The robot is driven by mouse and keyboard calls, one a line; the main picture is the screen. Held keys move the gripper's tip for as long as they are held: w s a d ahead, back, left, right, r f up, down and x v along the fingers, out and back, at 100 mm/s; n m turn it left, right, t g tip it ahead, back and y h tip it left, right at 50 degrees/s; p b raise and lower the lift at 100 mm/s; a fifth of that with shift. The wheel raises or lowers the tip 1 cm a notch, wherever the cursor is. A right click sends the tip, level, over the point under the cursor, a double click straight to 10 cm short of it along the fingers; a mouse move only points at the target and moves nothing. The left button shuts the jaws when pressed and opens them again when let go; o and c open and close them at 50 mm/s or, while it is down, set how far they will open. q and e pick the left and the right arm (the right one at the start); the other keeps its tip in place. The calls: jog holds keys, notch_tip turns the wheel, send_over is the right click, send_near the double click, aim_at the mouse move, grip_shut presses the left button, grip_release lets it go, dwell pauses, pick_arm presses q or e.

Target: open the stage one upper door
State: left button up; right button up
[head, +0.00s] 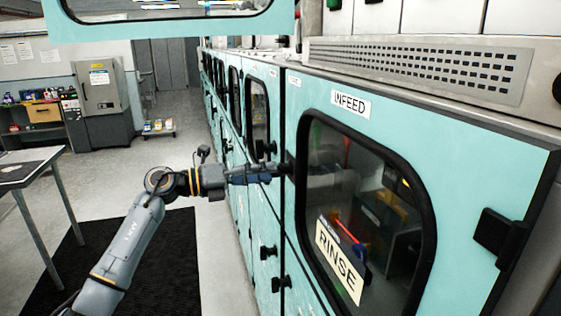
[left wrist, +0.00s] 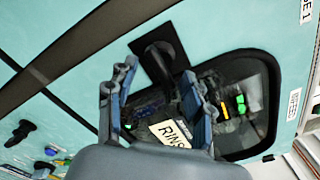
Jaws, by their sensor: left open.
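The stage one upper door (head: 450,160) is a teal panel with an INFEED label and a dark rounded window. It appears closed. A RINSE sign shows through the glass. Its black handle (left wrist: 158,52) is at the door's left side in the head view. My left gripper (head: 280,170) reaches that side from the left. In the left wrist view, the left gripper (left wrist: 158,75) is open, its two fingers spread to either side of the handle's line; I cannot tell if they touch it. A label ending in E1 (left wrist: 307,10) is at the door's corner. My right gripper is not in view.
More teal doors (head: 240,185) with black handles run along the machine to the back. A teal windowed panel (head: 250,25) hangs across the top left. A table (head: 30,165) stands at the left by a black mat (head: 150,260). Grey floor is clear between the mat and machine.

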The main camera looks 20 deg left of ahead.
aim_at(279, 171)
pick_arm(q)
jog(key=shift+p+x, duration=0.65)
jog(key=shift+x, duration=1.4)
jog(key=shift+c, duration=0.4)
jog(key=shift+a+f, duration=0.1)
grip_shut()
